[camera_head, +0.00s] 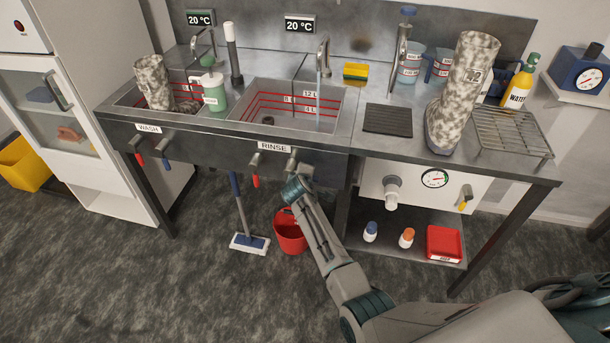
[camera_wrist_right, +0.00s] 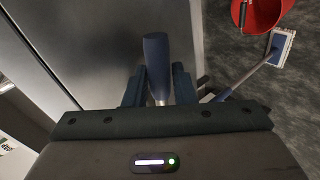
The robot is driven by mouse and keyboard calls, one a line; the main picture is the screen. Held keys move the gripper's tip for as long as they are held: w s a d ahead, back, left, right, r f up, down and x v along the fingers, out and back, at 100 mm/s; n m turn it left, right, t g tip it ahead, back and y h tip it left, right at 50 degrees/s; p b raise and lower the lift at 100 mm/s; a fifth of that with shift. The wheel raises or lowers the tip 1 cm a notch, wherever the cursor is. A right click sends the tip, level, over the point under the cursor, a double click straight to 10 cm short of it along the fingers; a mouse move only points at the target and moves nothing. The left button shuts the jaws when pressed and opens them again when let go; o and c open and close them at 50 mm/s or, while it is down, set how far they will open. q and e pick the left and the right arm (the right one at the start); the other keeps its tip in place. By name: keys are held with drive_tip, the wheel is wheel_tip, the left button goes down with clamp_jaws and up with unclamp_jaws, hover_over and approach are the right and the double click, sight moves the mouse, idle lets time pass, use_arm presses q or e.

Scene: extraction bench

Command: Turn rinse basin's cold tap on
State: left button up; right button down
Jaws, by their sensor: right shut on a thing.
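The rinse basin (camera_head: 338,121) is sunk in the bench, below its faucet (camera_head: 323,52). A pale bluish streak, which looks like running water, hangs below the spout. Under the RINSE label, the red-handled tap lever (camera_head: 256,180) points down. My right gripper (camera_head: 297,176) is beside it to the right, at the front panel, and hides the cold tap there. In the right wrist view my right gripper (camera_wrist_right: 159,88) is shut on the blue cold tap handle (camera_wrist_right: 155,52), which sits between its fingers. My left gripper is not in view.
The wash basin (camera_head: 120,106) with a boot (camera_head: 152,80) is at left. Another boot (camera_head: 463,95) stands on the bench near a wire rack (camera_head: 510,134). A red bucket (camera_head: 290,235) and a mop (camera_head: 250,243) are on the floor below.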

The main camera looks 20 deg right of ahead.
idle(0.3)
drive_tip(key=c, duration=1.3)
unclamp_jaws()
drive_tip(key=shift+o, duration=0.2)
drive_tip(key=shift+a+r, duration=0.1)
drive_tip(key=v, duration=1)
drive_tip(key=shift+s+r+b, duration=0.15)
drive_tip(key=shift+s+b, duration=0.1)
drive_tip(key=shift+b, duration=0.2)
